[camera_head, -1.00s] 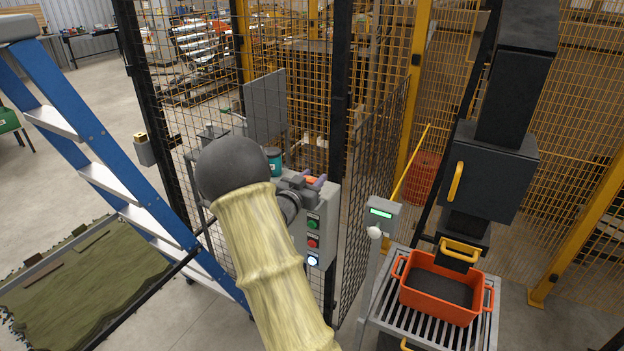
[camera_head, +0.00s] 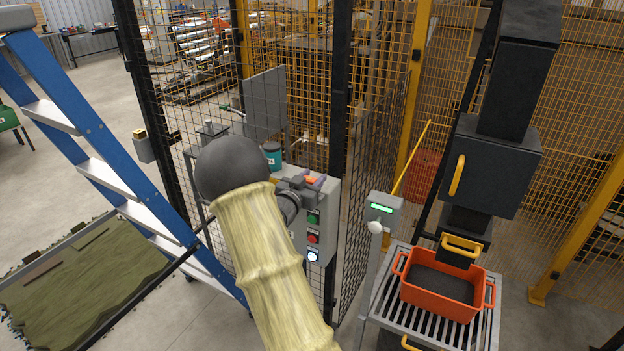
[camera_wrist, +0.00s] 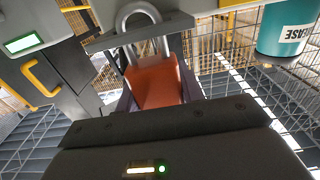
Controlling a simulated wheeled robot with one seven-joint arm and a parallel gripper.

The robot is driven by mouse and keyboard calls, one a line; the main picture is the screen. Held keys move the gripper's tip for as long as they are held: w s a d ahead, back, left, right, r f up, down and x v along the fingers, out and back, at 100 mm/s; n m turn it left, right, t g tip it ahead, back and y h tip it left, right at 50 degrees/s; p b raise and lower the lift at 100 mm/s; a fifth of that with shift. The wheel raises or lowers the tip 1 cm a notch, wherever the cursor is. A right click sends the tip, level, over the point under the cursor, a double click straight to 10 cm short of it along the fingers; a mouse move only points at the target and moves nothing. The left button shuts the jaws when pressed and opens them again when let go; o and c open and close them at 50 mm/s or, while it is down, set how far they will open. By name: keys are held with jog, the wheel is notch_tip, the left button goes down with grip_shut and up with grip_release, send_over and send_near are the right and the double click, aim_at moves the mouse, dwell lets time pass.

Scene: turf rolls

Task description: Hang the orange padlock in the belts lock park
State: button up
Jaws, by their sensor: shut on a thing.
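The orange padlock (camera_wrist: 160,85) is between the purple-grey fingers of my gripper (camera_wrist: 158,92) in the wrist view. Its grey shackle (camera_wrist: 138,16) points to the top of that picture, close to a grey bar (camera_wrist: 105,40). I cannot tell whether they touch. In the head view only a small orange part of the padlock (camera_head: 312,181) shows at my gripper (camera_head: 314,183), above a grey button box. My arm hides much of that area. I cannot make out which part is the belts lock park.
The button box (camera_head: 313,222) is by the mesh fence (camera_head: 190,90). A teal canister (camera_head: 272,155) stands behind my wrist. A grey post with a green display (camera_head: 383,208) and an orange crate (camera_head: 440,310) are at right. A blue ladder (camera_head: 100,140) is at left.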

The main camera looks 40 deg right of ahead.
jog(key=shift+f+b, duration=0.8)
jog(key=shift+f, duration=0.15)
jog(key=o, duration=1.1)
jog(key=b+v, duration=0.5)
jog(key=v, duration=1.2)
jog(key=shift+a, duration=0.2)
